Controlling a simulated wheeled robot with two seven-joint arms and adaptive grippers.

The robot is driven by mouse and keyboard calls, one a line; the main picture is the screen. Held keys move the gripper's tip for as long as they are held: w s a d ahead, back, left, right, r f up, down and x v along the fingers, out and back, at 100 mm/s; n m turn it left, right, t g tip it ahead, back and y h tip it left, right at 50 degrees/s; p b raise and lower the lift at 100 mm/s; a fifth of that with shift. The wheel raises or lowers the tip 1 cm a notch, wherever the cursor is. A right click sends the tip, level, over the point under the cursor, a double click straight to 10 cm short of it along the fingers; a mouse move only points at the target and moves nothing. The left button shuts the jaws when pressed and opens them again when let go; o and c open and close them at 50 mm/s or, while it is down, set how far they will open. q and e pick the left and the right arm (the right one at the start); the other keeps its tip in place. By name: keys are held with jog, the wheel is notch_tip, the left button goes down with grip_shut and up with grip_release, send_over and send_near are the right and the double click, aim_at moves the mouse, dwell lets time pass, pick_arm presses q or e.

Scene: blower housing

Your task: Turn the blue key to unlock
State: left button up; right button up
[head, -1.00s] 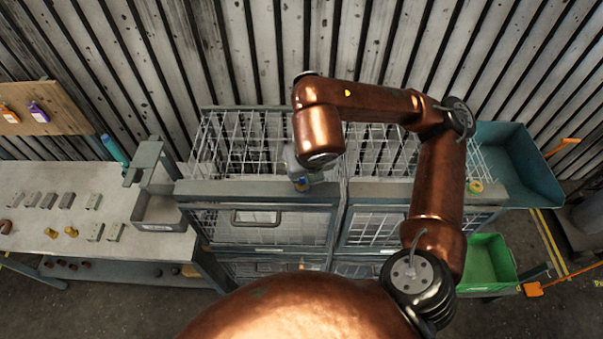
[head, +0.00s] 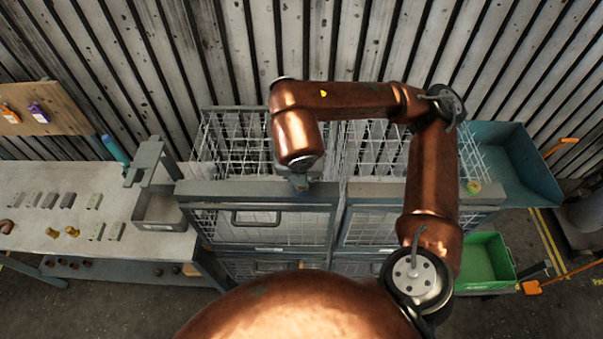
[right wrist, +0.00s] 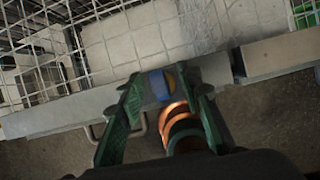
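The blue key (right wrist: 159,85) shows in the right wrist view at the top bar of the wire cage, with a yellowish part at its right side. My right gripper (right wrist: 162,83) is over the bar with its two green fingers spread, one on each side of the key. I see no clear contact between the fingers and the key. In the head view my right gripper (head: 299,184) is at the left cage's front top rail and mostly hides the key. My left gripper is not in view.
The left cage has a front door with a handle (head: 257,218). A brass-and-green lock piece (head: 473,187) sits on the right cage's rail. A workbench (head: 90,180) with small parts is at left. A green bin (head: 486,262) and a teal bin (head: 515,165) are at right.

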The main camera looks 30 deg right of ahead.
jog(key=v, duration=1.2)
dwell(0.3)
